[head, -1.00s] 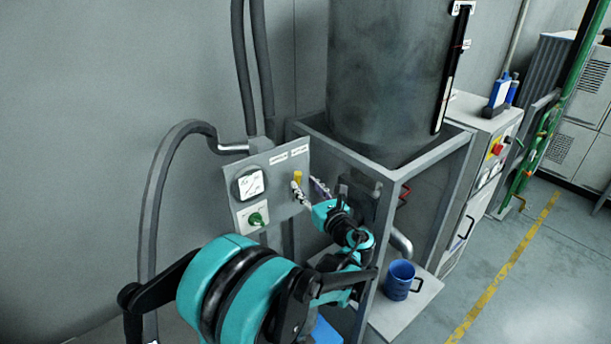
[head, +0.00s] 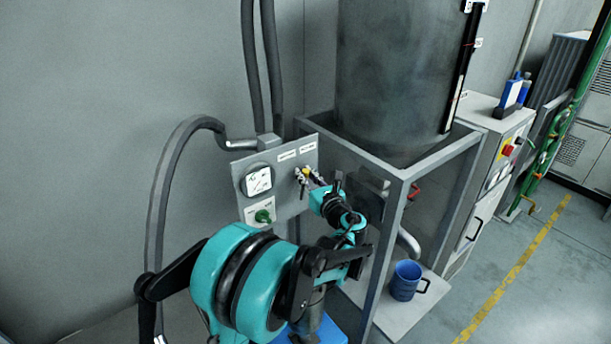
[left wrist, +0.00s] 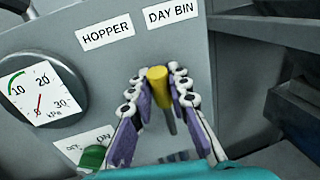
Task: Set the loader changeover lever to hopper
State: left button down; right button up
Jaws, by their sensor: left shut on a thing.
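The loader changeover lever (left wrist: 171,120) has a yellow knob on a thin dark stem. In the left wrist view its knob is below the gap between the HOPPER label (left wrist: 105,36) and the DAY BIN label (left wrist: 174,17), nearer to DAY BIN. My left gripper (left wrist: 156,86) is shut on the lever, with a finger on each side of the yellow knob. In the head view my left gripper (head: 305,178) is at the grey control panel (head: 236,178), and its fingers partly hide the lever. My right gripper is not in view.
A pressure gauge (head: 258,181) and a green rotary knob (head: 263,216) are left of the lever on the panel. A large grey hopper vessel (head: 393,80) in a metal frame stands to the right. A blue mug (head: 404,281) sits on the low shelf.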

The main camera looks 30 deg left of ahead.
pick_arm(q)
jog(key=shift+s, duration=0.1)
jog(key=shift+s+a+f+n+y+b, duration=0.15)
jog(key=shift+s+a+n+b, duration=0.15)
jog(key=shift+s+n, duration=0.3)
jog(key=shift+s+a+f+n+y+b, duration=0.15)
jog(key=shift+s+n+b, duration=0.25)
jog(key=shift+n, duration=0.25)
jog(key=shift+s+a+f+n+b, duration=0.15)
jog(key=shift+s+a+n+b, duration=0.2)
jog(key=shift+n, duration=0.3)
jog(key=shift+s+a+f+n+y+b, duration=0.2)
jog(key=shift+s+n+b, duration=0.2)
jog(key=shift+n, duration=0.2)
jog(key=shift+s+a+f+n+y+b, duration=0.1)
jog(key=shift+s+f+n+b, duration=0.15)
jog(key=shift+s+n, duration=0.3)
jog(key=shift+s+a+f+n+y+b, duration=0.15)
jog(key=shift+s+n+b, duration=0.25)
jog(key=shift+n, duration=0.25)
jog(key=c, duration=1.4)
grip_release()
jog(key=shift+s+d, duration=0.1)
jog(key=shift+d, duration=0.1)
send_near(283, 180)
jog(key=v, duration=0.6)
jog(key=shift+s+a, duration=0.1)
